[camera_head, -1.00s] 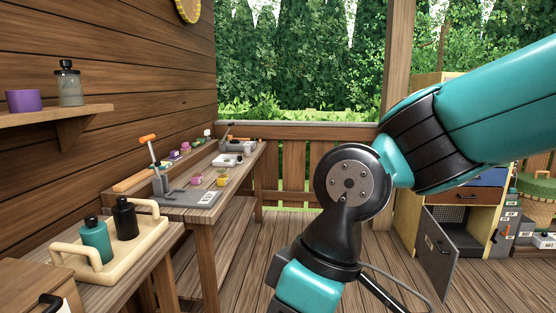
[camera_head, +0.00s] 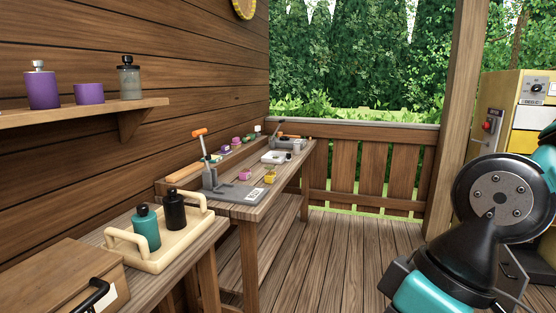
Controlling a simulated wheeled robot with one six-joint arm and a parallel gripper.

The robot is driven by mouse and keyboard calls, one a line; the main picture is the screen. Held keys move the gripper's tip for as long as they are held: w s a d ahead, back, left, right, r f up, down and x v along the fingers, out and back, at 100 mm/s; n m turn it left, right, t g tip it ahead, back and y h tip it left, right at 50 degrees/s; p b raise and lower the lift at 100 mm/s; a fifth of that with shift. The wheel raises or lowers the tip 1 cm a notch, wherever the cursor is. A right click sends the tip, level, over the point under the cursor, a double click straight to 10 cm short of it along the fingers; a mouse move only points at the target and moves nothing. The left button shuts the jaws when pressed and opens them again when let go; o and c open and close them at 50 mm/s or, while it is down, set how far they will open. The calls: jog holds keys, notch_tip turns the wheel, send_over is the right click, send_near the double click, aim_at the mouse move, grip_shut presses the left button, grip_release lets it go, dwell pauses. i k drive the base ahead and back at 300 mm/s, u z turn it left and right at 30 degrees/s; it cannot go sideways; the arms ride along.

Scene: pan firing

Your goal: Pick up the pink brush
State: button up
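I cannot make out a pink brush in this view. A small pink item (camera_head: 245,174) sits on the far workbench (camera_head: 228,208), beside a yellow cup (camera_head: 270,176); the pink item looks like a cup, not a brush. More small purple and pink items (camera_head: 236,141) stand along the back of that bench, too small to tell apart. My gripper is out of view; only part of my arm shows at the lower right.
A cream tray (camera_head: 177,259) holds a teal bottle (camera_head: 146,228) and a black bottle (camera_head: 174,208) on the near bench. A wooden box (camera_head: 60,285) is at the lower left. A wall shelf (camera_head: 60,113) holds purple containers. The plank floor (camera_head: 335,260) is clear. A cabinet (camera_head: 525,105) stands right.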

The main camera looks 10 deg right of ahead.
aim_at(236, 144)
jog(key=z, duration=0.5)
jog(key=k, duration=0.6)
jog(key=z, duration=0.55)
jog(key=i, duration=3.8)
jog(key=u, duration=0.5)
jog(key=i, duration=1.85)
jog(key=u, duration=1.2)
jog(key=i, duration=1.15)
jog(key=u, duration=1.5)
jog(key=i, duration=0.8)
jog(key=u, duration=0.45)
